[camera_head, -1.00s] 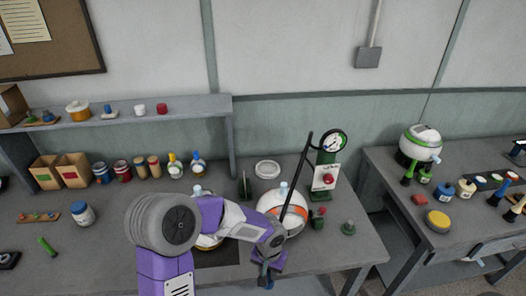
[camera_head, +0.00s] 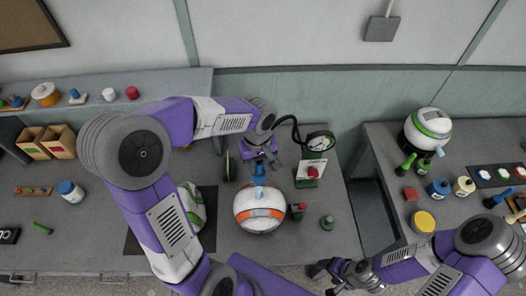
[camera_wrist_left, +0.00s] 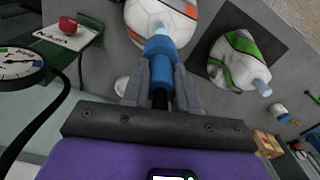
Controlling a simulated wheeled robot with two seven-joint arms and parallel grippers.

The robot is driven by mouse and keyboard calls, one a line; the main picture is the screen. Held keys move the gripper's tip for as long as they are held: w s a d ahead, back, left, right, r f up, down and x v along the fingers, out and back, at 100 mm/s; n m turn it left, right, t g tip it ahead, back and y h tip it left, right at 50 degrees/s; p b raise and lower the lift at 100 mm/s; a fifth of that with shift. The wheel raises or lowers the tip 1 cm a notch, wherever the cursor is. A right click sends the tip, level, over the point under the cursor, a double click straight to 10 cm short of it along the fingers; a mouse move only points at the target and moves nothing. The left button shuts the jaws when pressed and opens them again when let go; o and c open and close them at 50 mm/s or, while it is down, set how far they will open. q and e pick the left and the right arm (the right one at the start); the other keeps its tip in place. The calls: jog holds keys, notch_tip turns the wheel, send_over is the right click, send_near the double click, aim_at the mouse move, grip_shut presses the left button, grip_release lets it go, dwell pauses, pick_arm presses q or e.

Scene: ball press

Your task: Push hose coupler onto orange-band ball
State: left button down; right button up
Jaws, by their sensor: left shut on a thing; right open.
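My left gripper (camera_head: 260,156) is shut on the blue hose coupler (camera_head: 259,172), which joins a black hose (camera_head: 293,122). The coupler (camera_wrist_left: 160,46) also shows between the fingers in the left wrist view, pointing at the ball. The white orange-band ball (camera_head: 260,212) sits on the table just below the coupler. My right gripper (camera_head: 322,272) is open and empty by the table's front edge, apart from the ball.
The green-band ball (camera_wrist_left: 238,58) sits on a dark mat beside the orange one. A gauge (camera_head: 320,142) stands behind right, with a red knob (camera_head: 312,172) below it. A small green piece (camera_head: 327,222) is right of the ball. A side table stands further right.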

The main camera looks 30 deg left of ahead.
pick_arm(q)
jog(key=shift+s, duration=0.3)
jog(key=shift+w+f+b, duration=0.15)
jog(key=shift+f+b, duration=0.05)
jog(key=shift+b, duration=0.1)
jog(key=shift+f+b, duration=2.4)
jog(key=shift+f, duration=0.35)
pick_arm(e)
jog(key=shift+s+f, duration=0.15)
jog(key=shift+f, duration=2.6)
pick_arm(q)
jog(key=shift+b, duration=0.3)
pick_arm(e)
jog(key=shift+f, duration=0.25)
pick_arm(q)
jog(key=shift+f, duration=0.15)
pick_arm(e)
jog(key=shift+f, duration=0.15)
pick_arm(q)
jog(key=shift+f+b, duration=0.35)
jog(key=shift+b, duration=0.05)
pick_arm(e)
jog(key=shift+f, duration=0.3)
pick_arm(q)
jog(key=shift+f+b, duration=1.5)
jog(key=shift+f, duration=0.15)
pick_arm(e)
jog(key=shift+f, duration=1.45)
